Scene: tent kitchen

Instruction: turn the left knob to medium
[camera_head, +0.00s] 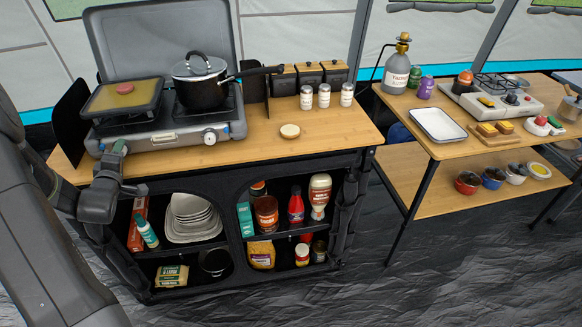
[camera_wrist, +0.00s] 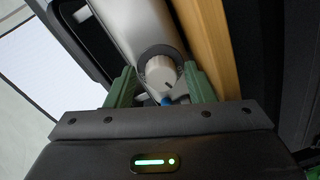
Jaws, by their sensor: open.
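The grey two-burner stove (camera_head: 165,141) stands on the wooden counter with its lid raised. Its right knob (camera_head: 209,137) is pale and in plain view on the front panel. My gripper (camera_head: 119,148) is at the left end of that panel and hides the left knob in the head view. In the wrist view the left knob (camera_wrist: 160,72) is a pale dial in a dark ring. The green fingers of my gripper (camera_wrist: 159,76) are open, one on each side of it. A small blue spot shows just below the knob. I cannot tell whether the fingers touch the knob.
A griddle (camera_head: 122,98) with a red-topped item covers the left burner, and a black pot (camera_head: 201,83) is on the right one. Shakers (camera_head: 324,96) and a small round lid (camera_head: 290,131) are on the counter to the right. Shelves with goods lie below.

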